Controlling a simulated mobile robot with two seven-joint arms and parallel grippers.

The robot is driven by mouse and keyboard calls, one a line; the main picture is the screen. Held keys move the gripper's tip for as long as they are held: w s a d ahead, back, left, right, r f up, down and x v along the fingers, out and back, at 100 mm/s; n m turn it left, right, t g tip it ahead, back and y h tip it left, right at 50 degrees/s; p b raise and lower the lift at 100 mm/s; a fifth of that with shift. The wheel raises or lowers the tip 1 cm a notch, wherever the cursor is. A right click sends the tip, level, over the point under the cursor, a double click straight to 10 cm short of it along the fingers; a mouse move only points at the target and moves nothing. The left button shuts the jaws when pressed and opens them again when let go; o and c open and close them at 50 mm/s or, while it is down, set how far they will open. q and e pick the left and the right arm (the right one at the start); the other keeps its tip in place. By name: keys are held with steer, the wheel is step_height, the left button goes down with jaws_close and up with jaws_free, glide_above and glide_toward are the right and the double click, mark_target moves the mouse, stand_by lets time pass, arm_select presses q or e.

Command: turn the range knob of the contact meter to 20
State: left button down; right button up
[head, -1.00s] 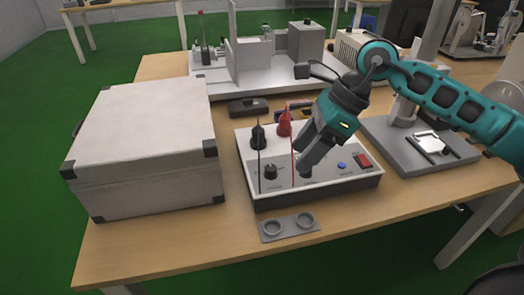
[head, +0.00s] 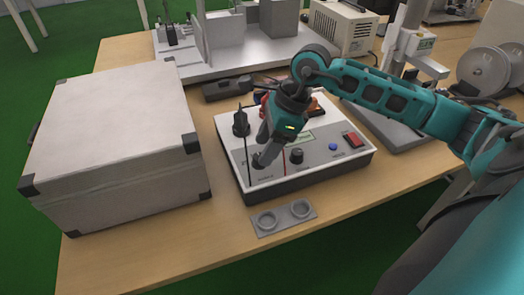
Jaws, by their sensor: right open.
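The contact meter (head: 312,172) is a white-topped box with a dark base on the wooden table. Its panel has two dark knobs. The panel labels and knob pointers are too small to read. A black probe (head: 241,123) stands at the meter's left rear. The red probe is mostly hidden behind my gripper. My left gripper is out of view.
A large white case (head: 115,140) stands close to the left of the meter. A grey holder with two round cups (head: 282,218) lies in front. A blue button (head: 332,147) and red switch (head: 352,141) sit on the panel's right. A black block (head: 227,88) lies behind.

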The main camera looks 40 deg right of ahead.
steer(key=shift+x, duration=1.3)
steer(key=shift+c, duration=0.3)
steer(key=c, duration=0.9)
steer(key=shift+c, duration=0.2)
